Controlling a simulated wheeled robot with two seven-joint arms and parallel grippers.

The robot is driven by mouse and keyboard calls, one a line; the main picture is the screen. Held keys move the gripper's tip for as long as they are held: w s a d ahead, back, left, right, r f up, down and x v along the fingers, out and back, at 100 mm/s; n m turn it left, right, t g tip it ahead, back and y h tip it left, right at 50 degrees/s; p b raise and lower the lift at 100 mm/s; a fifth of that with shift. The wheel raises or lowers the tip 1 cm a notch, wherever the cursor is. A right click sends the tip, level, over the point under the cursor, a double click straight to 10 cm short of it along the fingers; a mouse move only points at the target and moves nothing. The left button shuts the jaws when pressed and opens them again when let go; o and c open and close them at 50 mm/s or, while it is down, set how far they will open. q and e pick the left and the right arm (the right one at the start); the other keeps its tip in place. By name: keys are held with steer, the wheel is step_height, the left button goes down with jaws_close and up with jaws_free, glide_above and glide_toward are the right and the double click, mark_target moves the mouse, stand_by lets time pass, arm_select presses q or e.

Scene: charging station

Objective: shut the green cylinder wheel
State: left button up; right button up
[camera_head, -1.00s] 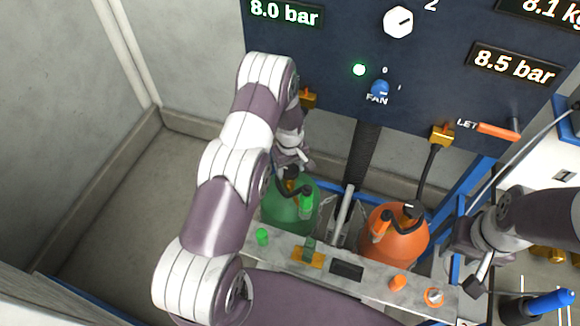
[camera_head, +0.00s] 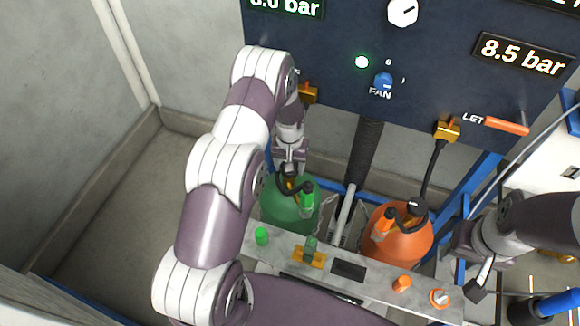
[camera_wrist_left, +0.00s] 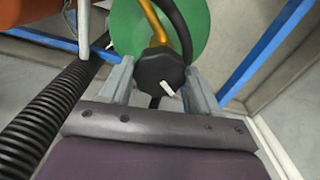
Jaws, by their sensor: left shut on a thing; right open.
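The green cylinder (camera_head: 280,210) stands behind the grey rail, under the panel. Its black wheel (camera_wrist_left: 158,68), with a white mark, shows in the left wrist view between the two fingers of my left gripper (camera_wrist_left: 160,82). The gripper is shut on the wheel, with a finger on each side. In the head view my left gripper (camera_head: 291,168) points down at the cylinder's top, and the wheel is mostly hidden there. My right gripper (camera_head: 472,268) is open and empty, right of the orange cylinder (camera_head: 390,246).
A dark panel (camera_head: 420,70) with displays and a fan knob (camera_head: 383,80) hangs above. The grey rail (camera_head: 335,262) with green and orange caps runs in front of the cylinders. A ribbed black hose (camera_wrist_left: 45,112) passes close to my left gripper.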

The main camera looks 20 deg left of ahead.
arm_select(q)
steer(key=m+b, duration=0.1)
steer(key=m, duration=0.4)
steer(key=shift+m+b, duration=0.3)
steer(key=m+b, duration=0.1)
steer(key=m, duration=0.3)
steer(key=shift+w+a+r+m, duration=0.1)
steer(key=shift+m, duration=0.6)
steer(key=o, duration=1.1)
steer(key=shift+c, duration=0.2)
step_height(320, 180, up, 13)
steer(key=b, duration=0.1)
steer(key=shift+b, duration=0.4)
steer(key=shift+f, duration=0.2)
